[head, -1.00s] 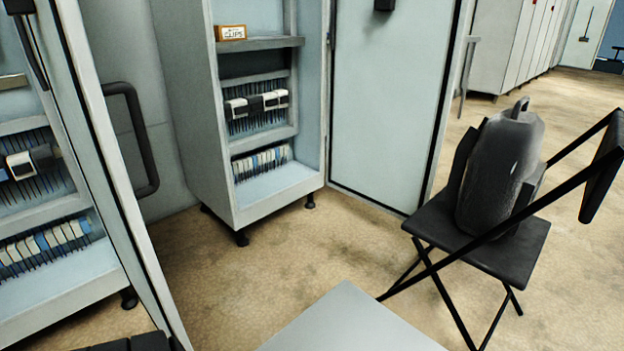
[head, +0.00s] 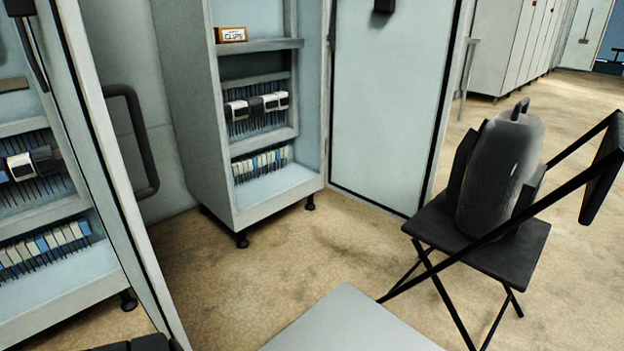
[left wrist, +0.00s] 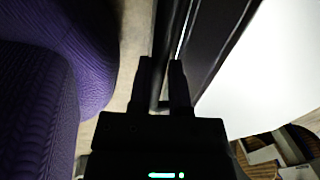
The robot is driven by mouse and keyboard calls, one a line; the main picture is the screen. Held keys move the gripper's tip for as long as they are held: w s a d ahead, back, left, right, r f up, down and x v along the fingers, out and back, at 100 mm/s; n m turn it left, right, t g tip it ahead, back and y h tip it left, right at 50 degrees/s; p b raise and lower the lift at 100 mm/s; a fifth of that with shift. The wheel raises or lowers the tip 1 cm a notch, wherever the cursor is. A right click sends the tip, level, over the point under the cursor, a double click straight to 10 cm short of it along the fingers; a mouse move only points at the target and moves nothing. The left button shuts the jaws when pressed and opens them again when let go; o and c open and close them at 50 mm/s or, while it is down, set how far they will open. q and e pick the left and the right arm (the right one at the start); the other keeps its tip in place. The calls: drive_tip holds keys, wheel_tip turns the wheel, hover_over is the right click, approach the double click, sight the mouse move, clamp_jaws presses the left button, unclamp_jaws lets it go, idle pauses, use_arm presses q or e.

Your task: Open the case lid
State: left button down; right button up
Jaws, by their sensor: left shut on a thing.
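My left gripper (left wrist: 162,72) shows from behind in the left wrist view, dark against a dark background. Its two fingers are closed on a thin black part (left wrist: 168,52) beside a long black edge. I cannot tell whether this part belongs to the case lid. A bright white flat surface (left wrist: 262,75) lies to the right of that edge. No case can be made out for certain in either view. Neither gripper shows in the head view, and my right gripper is in no frame.
A light grey flat top (head: 350,325) is at the bottom of the head view. A black folding chair (head: 490,250) holds a dark bag-like thing (head: 500,175). An open cabinet (head: 185,110) stands behind. Purple ribbed fabric (left wrist: 40,110) fills the left wrist view's left side.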

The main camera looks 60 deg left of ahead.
use_arm(q)
drive_tip(key=shift+r, duration=0.1)
drive_tip(key=w+a+r+g+p, duration=0.1)
drive_tip(key=w+r+p, duration=0.2)
drive_tip(key=r+p, duration=0.2)
drive_tip(key=w+r+p, duration=0.4)
drive_tip(key=r+p, duration=0.1)
drive_tip(key=r, duration=0.6)
drive_tip(key=w+a+r+g+p, duration=0.1)
drive_tip(key=w+r+p, duration=0.3)
drive_tip(key=r, duration=0.4)
drive_tip(key=shift+a+g+p, duration=0.3)
drive_tip(key=shift+a+p, duration=0.05)
drive_tip(key=shift+p, duration=0.3)
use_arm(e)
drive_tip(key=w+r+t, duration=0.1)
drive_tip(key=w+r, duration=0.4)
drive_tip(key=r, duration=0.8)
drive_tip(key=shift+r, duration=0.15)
use_arm(q)
drive_tip(key=shift+f, duration=0.1)
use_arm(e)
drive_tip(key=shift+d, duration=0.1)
